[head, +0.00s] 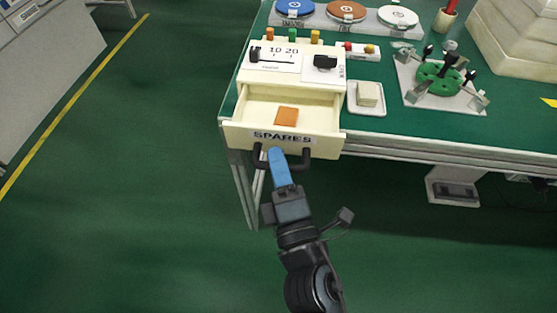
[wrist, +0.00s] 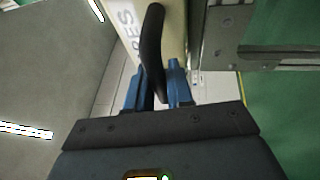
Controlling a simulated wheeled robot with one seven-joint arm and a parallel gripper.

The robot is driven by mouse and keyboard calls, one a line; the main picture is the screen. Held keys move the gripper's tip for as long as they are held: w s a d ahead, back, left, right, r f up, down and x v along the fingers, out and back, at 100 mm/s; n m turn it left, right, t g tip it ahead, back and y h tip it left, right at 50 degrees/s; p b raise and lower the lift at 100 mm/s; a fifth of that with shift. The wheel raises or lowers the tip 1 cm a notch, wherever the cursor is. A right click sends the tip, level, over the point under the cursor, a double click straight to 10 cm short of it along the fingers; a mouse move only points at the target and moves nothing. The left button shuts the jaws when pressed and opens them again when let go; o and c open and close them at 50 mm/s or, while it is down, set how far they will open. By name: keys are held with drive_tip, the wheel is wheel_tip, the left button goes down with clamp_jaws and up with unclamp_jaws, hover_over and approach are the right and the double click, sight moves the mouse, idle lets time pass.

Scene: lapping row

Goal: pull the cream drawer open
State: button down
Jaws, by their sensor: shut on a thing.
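The cream drawer (head: 240,137), with a label reading SPARES, stands pulled out of its cream cabinet (head: 243,75) at the table's left front corner. An orange block (head: 287,116) lies on the drawer floor. A black bar handle (head: 304,160) is fixed to the drawer front. My gripper (head: 276,153), with blue fingers, is shut on this handle from the front. The wrist view shows the dark handle (wrist: 152,45) between the blue fingertips (wrist: 158,70), with the cream drawer front (wrist: 175,30) behind it. The fingers hide part of the handle in the head view.
Right of the cabinet are a small tray with pale pads (head: 367,94) and a white fixture with a green part (head: 438,78). Coloured discs (head: 346,10) sit at the back. The table's metal frame (head: 420,152) runs below the drawer. Open floor lies left and front.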

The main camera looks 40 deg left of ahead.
drive_tip(key=c, duration=1.4)
unclamp_jaws()
drive_tip(key=shift+b+v, duration=0.45)
drive_tip(key=shift+v, duration=3.5)
drive_tip(key=s+d+r+m+t+h+p, duration=0.15)
drive_tip(key=s+d+m+h, duration=0.35)
drive_tip(key=d, duration=0.6)
drive_tip(key=d+m+t+h+p, duration=0.2)
drive_tip(key=d+m, duration=0.6)
drive_tip(key=d, duration=0.3)
drive_tip(key=s+d+r+m+h+p, duration=0.1)
drive_tip(key=s+d+r+m+h, duration=0.2)
drive_tip(key=s+d+m, duration=0.1)
drive_tip(key=s+d+r+m+h+p, duration=0.1)
drive_tip(key=s+d+r+m+h, duration=0.2)
drive_tip(key=m, duration=0.4)
drive_tip(key=s+d+r+m+h+p, duration=0.1)
drive_tip(key=s+d+r+m+h, duration=0.2)
drive_tip(key=s+d+r+m, duration=0.2)
drive_tip(key=shift+s+d+m+g+p, duration=0.15)
drive_tip(key=shift+s+d, duration=0.05)
drive_tip(key=shift+s, duration=0.35)
drive_tip(key=shift+s+d+m+g+p, duration=0.1)
drive_tip(key=shift+s+d+m+p, duration=0.1)
drive_tip(key=shift+s, duration=0.35)
